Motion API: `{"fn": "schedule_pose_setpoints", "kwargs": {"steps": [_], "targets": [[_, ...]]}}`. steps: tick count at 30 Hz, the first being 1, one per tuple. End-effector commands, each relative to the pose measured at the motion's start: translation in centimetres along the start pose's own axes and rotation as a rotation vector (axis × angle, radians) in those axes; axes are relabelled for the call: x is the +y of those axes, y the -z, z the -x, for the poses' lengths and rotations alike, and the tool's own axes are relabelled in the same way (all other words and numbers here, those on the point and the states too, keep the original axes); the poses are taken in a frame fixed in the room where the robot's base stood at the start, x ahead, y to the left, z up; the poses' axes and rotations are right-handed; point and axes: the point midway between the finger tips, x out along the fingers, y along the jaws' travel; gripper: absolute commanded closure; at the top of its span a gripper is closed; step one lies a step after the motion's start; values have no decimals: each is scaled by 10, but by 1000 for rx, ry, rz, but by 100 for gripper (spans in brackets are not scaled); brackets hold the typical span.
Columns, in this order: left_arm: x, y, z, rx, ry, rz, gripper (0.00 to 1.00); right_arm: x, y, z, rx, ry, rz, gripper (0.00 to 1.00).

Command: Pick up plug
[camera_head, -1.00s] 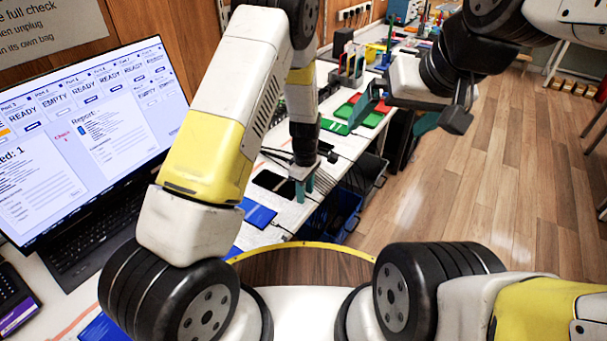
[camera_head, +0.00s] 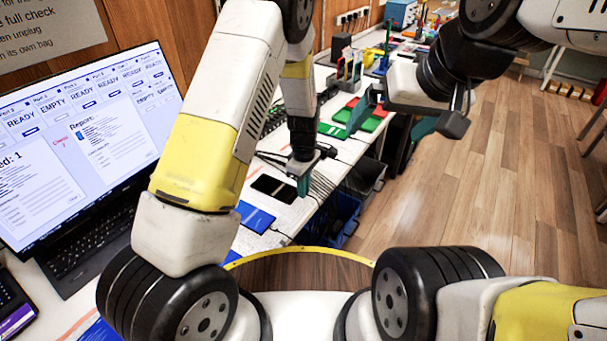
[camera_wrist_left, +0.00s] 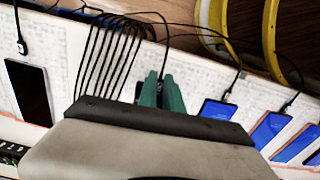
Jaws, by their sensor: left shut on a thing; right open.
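My left gripper (camera_head: 304,184) hangs over the white bench beside the black phone. It also shows in the left wrist view (camera_wrist_left: 161,92), where its green fingers are close together. It is shut on a plug, which the fingers mostly hide; a thin black cable runs up from between them. Another plug (camera_wrist_left: 21,46) sits at the end of the black phone (camera_wrist_left: 28,90). My right gripper (camera_head: 397,118) is open and empty, raised near the bench's right edge.
Several black cables (camera_wrist_left: 112,55) lie bunched left of the left gripper. Blue-screened phones, one nearest (camera_wrist_left: 218,110), lie to its right with cables. A laptop (camera_head: 85,140) stands at left. Red and green trays (camera_head: 365,118) lie farther back. A blue bin (camera_head: 340,215) is below the bench edge.

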Motion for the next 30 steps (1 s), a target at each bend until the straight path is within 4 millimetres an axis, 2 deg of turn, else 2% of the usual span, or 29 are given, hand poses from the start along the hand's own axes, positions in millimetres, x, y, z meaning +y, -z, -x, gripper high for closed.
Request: {"fn": "schedule_pose_setpoints", "kwargs": {"steps": [1,12,18,24,30], "targets": [[1,0,11,1,-4,-1,100,0,0,0,0,0,0,0],[-74,-46,16,-1,3,-3,100,0,0,0,0,0,0,0],[-108,-67,20,0,1,-2,100,0,0,0,0,0,0,0],[-128,-79,22,0,1,-1,100,0,0,0,0,0,0,0],[-136,-84,22,0,1,0,100,0,0,0,0,0,0,0]]}}
